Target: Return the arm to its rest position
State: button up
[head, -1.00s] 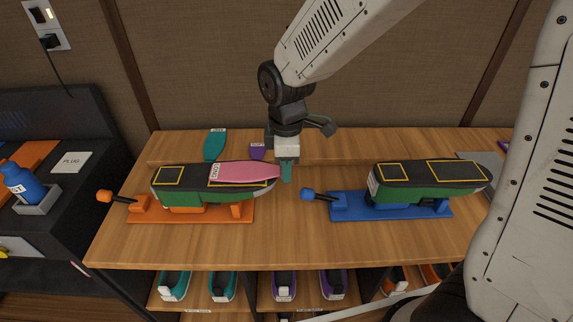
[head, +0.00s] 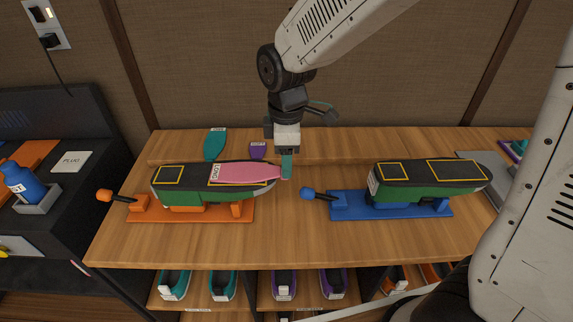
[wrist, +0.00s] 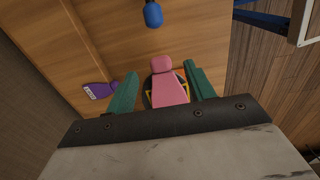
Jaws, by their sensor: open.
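My gripper (head: 286,165) hangs above the wooden table at the right end of the orange-based holder. In the wrist view its two green fingers (wrist: 161,88) stand apart. The pink piece (head: 242,173) lies on the black top of the shoe-shaped form on the orange base (head: 190,212). In the wrist view the pink piece (wrist: 168,86) shows between the fingers, with gaps on both sides. The head view does not clearly show whether a fingertip touches its end.
A similar form on a blue base (head: 390,207) stands to the right, with a blue knob (head: 308,193). Teal (head: 215,144) and purple (head: 258,150) pieces lie at the back. Several shoes sit on the shelf below. A dark stand with a blue bottle (head: 18,182) is at left.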

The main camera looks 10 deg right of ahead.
notch_tip(320, 180, up, 5)
jog(key=shift+f, duration=0.15)
jog(key=shift+s+d+m, duration=0.1)
jog(key=shift+s+m, duration=0.05)
jog(key=shift+m, duration=0.35)
jog(key=s+d+r+m, duration=0.3)
jog(key=s+d+m, duration=0.4)
jog(key=s, duration=0.3)
jog(key=s+d+r+m+t, duration=0.1)
jog(key=s+d+r+m, duration=0.3)
jog(key=s+d+m, duration=0.3)
jog(key=s+d, duration=0.1)
jog(key=s, duration=0.2)
jog(key=shift+s+d+r+m, duration=0.2)
jog(key=shift+d+r+m, duration=0.1)
jog(key=shift+m, duration=0.1)
